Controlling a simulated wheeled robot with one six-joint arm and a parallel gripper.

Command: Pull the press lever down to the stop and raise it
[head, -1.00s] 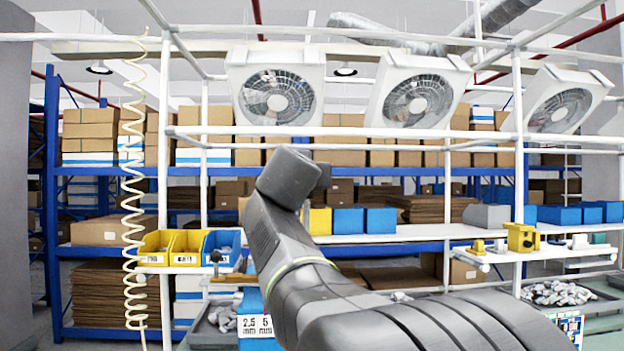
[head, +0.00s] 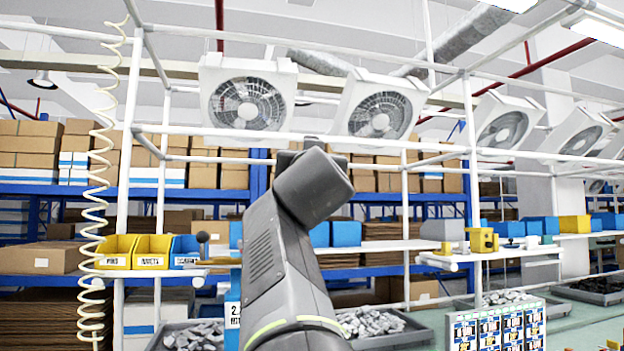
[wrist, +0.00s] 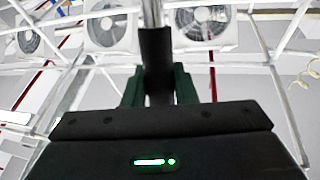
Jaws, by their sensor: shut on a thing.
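In the wrist view, my gripper (wrist: 160,86) has its two dark green fingers on either side of a dark upright grip, shut on it. I take this grip as the press lever handle (wrist: 156,55). A bright metal rod runs up from it and out of the top of the picture. In the head view my own arm fills the middle and hides the gripper and the lever. The press body and its stop cannot be made out in either view.
Yellow bins (head: 153,252) and a blue bin stand on a shelf at left, beside a coiled cream hose (head: 97,200). A small dark knob (head: 203,238) shows near them. A breaker panel (head: 498,326) stands at lower right. Fans (head: 380,108) hang on the white frame above.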

